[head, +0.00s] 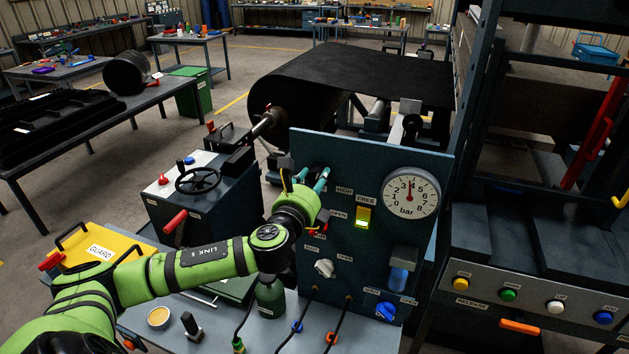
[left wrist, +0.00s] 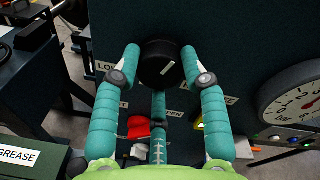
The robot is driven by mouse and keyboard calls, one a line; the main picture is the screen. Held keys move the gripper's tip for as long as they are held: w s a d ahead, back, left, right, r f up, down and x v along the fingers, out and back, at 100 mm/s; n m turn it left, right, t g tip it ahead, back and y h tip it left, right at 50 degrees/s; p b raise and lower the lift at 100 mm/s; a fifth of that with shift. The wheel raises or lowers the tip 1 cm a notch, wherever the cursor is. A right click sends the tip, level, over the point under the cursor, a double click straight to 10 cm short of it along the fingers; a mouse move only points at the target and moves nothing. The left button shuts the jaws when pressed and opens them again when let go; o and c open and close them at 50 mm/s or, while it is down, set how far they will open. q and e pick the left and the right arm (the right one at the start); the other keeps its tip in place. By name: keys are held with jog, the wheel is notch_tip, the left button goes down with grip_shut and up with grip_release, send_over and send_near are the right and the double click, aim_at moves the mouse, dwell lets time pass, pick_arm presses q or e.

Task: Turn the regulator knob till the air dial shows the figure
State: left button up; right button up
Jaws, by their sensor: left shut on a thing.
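The black regulator knob (left wrist: 158,64) with a white pointer line sits on the dark blue panel (head: 352,160). My left gripper (head: 308,177) is at the panel's upper left. In the left wrist view its teal fingers (left wrist: 160,68) close around the knob from both sides. The knob's pointer line tilts to the upper right. In the head view the gripper hides the knob. The round white air dial (head: 411,192), marked bar, is at the panel's upper right. Its hand points roughly straight up, near the 3 and 4; the exact reading is too small to tell. My right gripper is not in view.
A red lever (head: 322,222), a white knob (head: 324,268) and a blue knob (head: 386,311) are lower on the panel. A green bottle (head: 270,298) stands below my left arm.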

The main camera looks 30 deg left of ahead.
pick_arm(q)
jog(key=shift+w+a+r, duration=0.1)
jog(key=shift+a+r, duration=0.1)
jog(key=shift+r, duration=0.25)
jog(key=o, duration=1.1)
jog(key=shift+o, duration=0.2)
jog(key=shift+f, duration=0.2)
jog(key=shift+s+d+f, duration=0.1)
jog(key=shift+s+d, duration=0.05)
jog(key=shift+s, duration=0.25)
jog(key=v, duration=1.1)
